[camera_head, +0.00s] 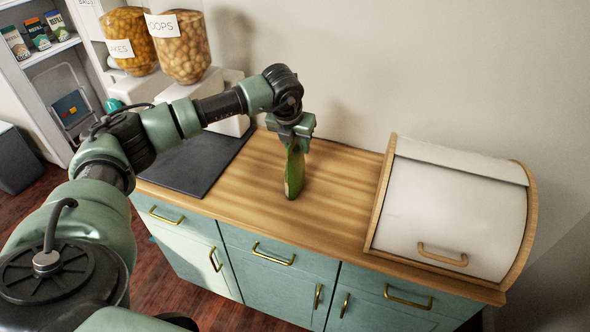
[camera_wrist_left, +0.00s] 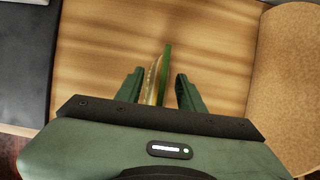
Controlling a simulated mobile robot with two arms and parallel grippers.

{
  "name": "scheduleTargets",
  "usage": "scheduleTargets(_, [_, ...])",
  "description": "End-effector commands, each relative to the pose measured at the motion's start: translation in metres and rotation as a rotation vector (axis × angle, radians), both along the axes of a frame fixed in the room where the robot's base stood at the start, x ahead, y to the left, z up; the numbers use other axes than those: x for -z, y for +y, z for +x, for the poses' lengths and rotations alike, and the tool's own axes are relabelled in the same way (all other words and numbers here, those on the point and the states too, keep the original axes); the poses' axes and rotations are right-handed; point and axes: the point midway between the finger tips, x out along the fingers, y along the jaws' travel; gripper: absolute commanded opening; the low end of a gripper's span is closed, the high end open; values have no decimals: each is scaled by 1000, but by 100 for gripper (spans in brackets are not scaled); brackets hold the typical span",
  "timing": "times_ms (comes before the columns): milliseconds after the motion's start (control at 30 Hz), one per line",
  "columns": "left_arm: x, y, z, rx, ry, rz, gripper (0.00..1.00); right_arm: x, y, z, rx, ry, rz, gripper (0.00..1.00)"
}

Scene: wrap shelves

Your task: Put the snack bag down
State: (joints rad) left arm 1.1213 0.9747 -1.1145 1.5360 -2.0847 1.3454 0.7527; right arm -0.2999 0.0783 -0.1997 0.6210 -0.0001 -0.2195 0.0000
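The snack bag (camera_head: 293,172) is green and narrow from this side. It stands upright on the wooden countertop (camera_head: 335,205), directly below my left gripper (camera_head: 291,130). In the left wrist view the snack bag (camera_wrist_left: 159,75) shows edge-on between the two fingers of my left gripper (camera_wrist_left: 160,88). A gap shows on each side of the bag, so the fingers are open around its upper part. Whether its bottom edge bears fully on the wood is hard to tell. My right gripper is not in view.
A white bread box (camera_head: 450,205) with a wooden frame stands on the right of the counter. A dark slab (camera_head: 195,163) lies on the left. Large food jars (camera_head: 180,48) stand behind. Bare wood lies between bag and bread box.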

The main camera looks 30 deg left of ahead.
Motion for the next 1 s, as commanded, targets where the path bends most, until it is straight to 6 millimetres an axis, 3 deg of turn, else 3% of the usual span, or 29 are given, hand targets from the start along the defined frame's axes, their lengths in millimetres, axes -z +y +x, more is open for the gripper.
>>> scheduleTargets(1000, [4,0,0,0,0,0,38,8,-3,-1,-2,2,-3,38])
